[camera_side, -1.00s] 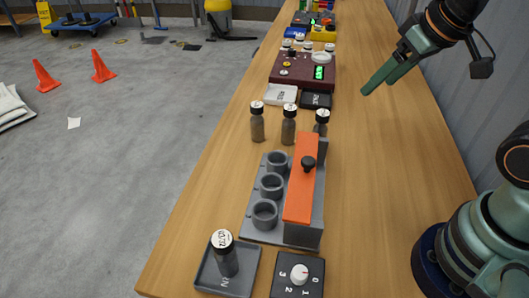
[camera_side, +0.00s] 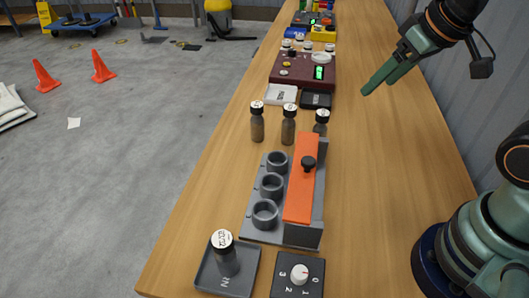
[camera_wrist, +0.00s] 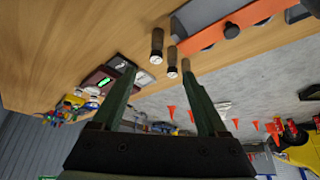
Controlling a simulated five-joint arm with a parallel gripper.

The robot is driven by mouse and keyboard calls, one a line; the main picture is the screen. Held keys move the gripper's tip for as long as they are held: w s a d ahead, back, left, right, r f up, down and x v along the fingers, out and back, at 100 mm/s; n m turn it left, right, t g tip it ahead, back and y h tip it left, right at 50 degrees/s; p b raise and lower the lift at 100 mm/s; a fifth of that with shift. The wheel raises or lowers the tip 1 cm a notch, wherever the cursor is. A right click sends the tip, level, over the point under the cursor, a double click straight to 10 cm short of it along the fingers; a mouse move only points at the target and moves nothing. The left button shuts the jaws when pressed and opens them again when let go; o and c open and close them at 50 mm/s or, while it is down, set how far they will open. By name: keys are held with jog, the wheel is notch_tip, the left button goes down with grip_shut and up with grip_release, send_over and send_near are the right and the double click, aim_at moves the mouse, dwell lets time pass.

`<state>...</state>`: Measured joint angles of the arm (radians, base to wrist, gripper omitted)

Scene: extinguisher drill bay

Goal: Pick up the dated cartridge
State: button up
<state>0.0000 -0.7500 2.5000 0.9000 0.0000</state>
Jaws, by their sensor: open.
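A small dark cartridge (camera_side: 226,256) with a white printed lid, looking like a date, stands upright in the grey IN tray (camera_side: 207,278) at the front. The print is too small to read surely. Several similar cartridges stand behind the rack: one at left (camera_side: 257,122), one in the middle (camera_side: 289,125), and one at right (camera_side: 321,122), partly hidden by the rack. They also show in the wrist view (camera_wrist: 157,46). My gripper (camera_side: 374,84) is open and empty, above the right side of the bench, well apart from all cartridges. It also shows in the wrist view (camera_wrist: 160,80).
A grey rack (camera_side: 255,222) with three empty round holders and an orange bar (camera_side: 300,190) with a black knob stands mid-bench. A numbered dial box (camera_side: 290,283) is beside the tray. A white pad, black pad and maroon box (camera_side: 290,70) lie farther back. The bench's right side is clear.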

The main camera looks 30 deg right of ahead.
jog(key=shift+o, duration=0.5)
